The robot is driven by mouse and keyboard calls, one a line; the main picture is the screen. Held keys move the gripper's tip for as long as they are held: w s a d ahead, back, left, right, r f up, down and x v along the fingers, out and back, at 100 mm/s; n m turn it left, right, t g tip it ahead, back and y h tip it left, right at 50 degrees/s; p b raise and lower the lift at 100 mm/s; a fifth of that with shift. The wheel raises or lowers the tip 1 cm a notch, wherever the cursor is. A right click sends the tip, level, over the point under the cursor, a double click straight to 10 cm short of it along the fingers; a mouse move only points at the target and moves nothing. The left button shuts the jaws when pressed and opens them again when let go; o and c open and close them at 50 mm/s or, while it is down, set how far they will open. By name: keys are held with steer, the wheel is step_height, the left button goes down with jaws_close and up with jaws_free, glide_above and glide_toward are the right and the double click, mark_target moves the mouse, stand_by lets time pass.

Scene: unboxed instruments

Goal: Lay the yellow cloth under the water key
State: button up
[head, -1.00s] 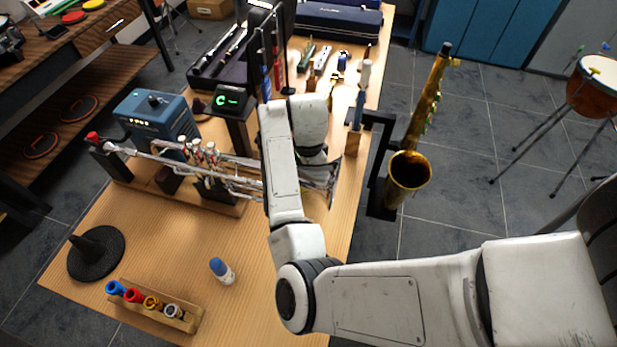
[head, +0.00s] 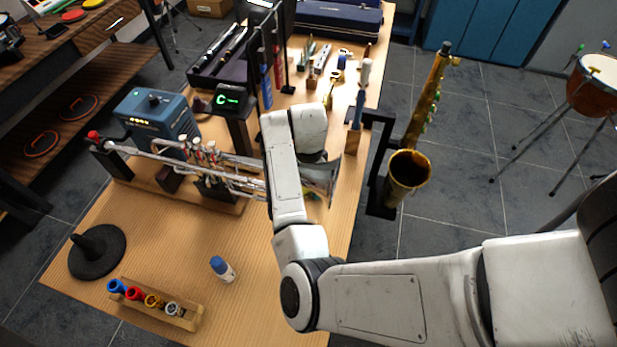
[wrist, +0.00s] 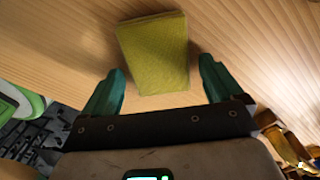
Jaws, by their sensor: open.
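The yellow cloth (wrist: 155,50) lies flat and folded on the wooden table in the wrist view. My gripper (wrist: 162,72) is open, its two green fingers apart on either side of the cloth's near end, with nothing held. I cannot tell how high the fingertips are above the table. In the head view my arm hides the cloth and the gripper. The silver trumpet (head: 165,158) rests on a wooden stand (head: 222,206) at the table's left. Its bell end is partly behind my arm. The water key is too small to make out.
A blue box (head: 150,115) and a lit green tuner (head: 228,99) stand behind the trumpet. A blue-capped bottle (head: 222,269), a mouthpiece rack (head: 182,316) and a black round base (head: 97,258) are in front. A saxophone (head: 408,175) hangs beside the right edge.

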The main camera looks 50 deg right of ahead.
step_height(320, 180, up, 12)
steer(key=shift+r, duration=0.15)
stand_by(0.5)
